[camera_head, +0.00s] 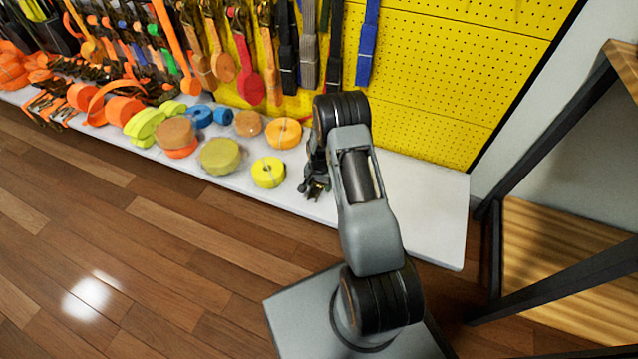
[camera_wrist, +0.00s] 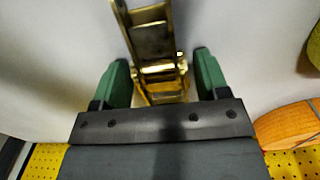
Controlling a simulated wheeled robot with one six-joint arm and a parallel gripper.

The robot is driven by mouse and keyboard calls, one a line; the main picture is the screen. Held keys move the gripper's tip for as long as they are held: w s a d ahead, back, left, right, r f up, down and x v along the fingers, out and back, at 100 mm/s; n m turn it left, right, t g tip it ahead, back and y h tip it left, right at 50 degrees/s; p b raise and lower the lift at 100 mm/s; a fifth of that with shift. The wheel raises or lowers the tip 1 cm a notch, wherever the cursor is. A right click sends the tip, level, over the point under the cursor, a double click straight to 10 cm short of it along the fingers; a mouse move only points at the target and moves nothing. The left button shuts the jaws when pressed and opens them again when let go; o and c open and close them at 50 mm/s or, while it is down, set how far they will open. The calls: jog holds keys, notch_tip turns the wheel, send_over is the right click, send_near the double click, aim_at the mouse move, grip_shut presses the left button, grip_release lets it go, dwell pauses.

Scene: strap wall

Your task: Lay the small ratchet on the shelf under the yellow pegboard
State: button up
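The small ratchet (camera_wrist: 157,45) is a gold-coloured metal piece, seen close up in the wrist view against the white shelf (camera_wrist: 245,60). Its near end lies between the green fingers of my gripper (camera_wrist: 162,75), and its far end reaches past the fingertips. A narrow pale gap shows on each side of it, so the fingers look open around it. In the head view my gripper (camera_head: 314,187) points down low over the white shelf (camera_head: 425,205), below the yellow pegboard (camera_head: 440,75). There the ratchet is mostly hidden by the gripper.
A yellow strap roll (camera_head: 268,172) and an orange roll (camera_head: 283,132) stand on the shelf left of my gripper. Several more rolls lie farther left, under hanging straps. The shelf's right end is bare. A dark-framed wooden rack (camera_head: 565,260) stands at the right.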

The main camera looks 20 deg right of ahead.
jog(key=shift+o, duration=0.9)
notch_tip(320, 180, up, 12)
jog(key=p, duration=0.5)
jog(key=shift+r, duration=0.2)
